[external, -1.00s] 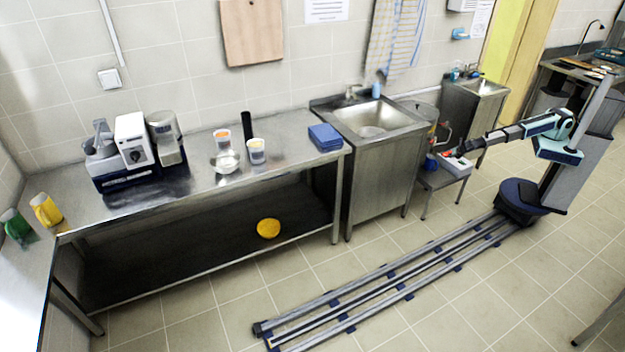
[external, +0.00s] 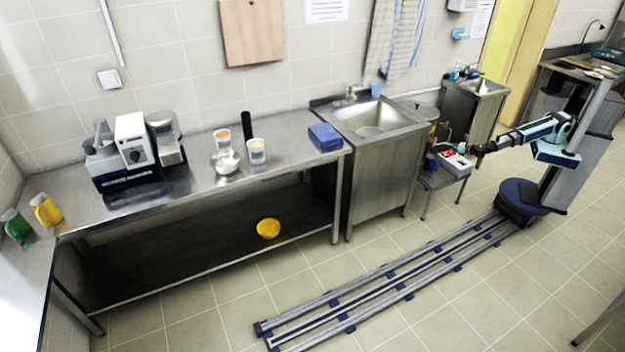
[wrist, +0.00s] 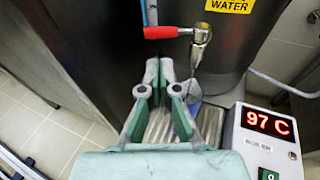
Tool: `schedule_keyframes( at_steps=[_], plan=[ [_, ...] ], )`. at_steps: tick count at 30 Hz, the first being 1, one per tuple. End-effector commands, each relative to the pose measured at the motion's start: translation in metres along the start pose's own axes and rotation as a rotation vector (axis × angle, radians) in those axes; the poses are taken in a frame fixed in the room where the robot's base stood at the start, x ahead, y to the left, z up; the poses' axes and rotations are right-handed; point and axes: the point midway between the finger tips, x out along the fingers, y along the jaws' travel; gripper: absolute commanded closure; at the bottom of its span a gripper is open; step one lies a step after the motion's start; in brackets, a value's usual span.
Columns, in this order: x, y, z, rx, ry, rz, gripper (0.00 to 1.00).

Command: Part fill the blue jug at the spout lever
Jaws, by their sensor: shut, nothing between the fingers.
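The red lever handle (wrist: 168,32) and metal spout (wrist: 201,36) are on the dark vessel labelled WATER in the wrist view. The blue jug (wrist: 194,104) is below the spout, mostly hidden behind my gripper's right finger. The jug also shows small on the low stand in the external view (external: 430,163). My gripper (wrist: 160,68) is shut and empty, with its tips below and in front of the lever, apart from it.
A control box (wrist: 262,140) reading 97 C stands right of the jug on the ribbed low stand (external: 441,181). The sink unit (external: 378,170) is left of it. The floor along my rail (external: 390,283) is clear.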

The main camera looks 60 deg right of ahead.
Motion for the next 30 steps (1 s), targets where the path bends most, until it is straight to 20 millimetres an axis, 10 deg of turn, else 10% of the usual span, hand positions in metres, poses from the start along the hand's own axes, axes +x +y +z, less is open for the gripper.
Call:
schedule_keyframes(
  at_steps=[13,30],
  plan=[
    [0.081,0.000,0.000,0.001,0.000,-0.003,1.00],
    [0.096,0.000,0.000,0.001,0.000,-0.001,1.00]
  ],
)
